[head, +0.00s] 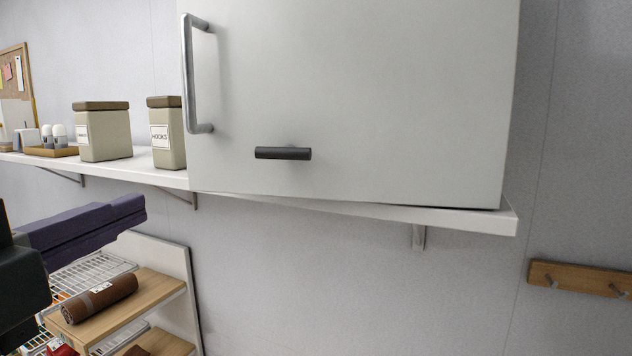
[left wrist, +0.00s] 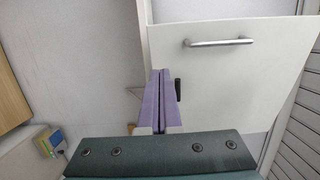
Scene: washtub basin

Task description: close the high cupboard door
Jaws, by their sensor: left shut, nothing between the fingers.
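The white cupboard door (head: 350,95) fills the upper middle of the head view, with a vertical metal handle (head: 190,75) at its left edge and a short dark bar (head: 283,153) low down. Its lower left corner overlaps the shelf's front edge, so the door looks ajar on the handle side; how far is unclear. My left gripper (head: 143,207) is shut and empty, below the shelf and left of the door. The left wrist view shows its purple fingers (left wrist: 160,72) together, the door (left wrist: 245,75) and the handle (left wrist: 219,41) beyond. My right gripper is out of view.
The white shelf (head: 465,217) runs under the cupboard. Two canisters (head: 104,135) (head: 170,145) and a small wooden tray (head: 52,151) stand on it at left. A rack (head: 150,290) with a brown roll (head: 100,298) is below. A peg rail (head: 580,278) is at right.

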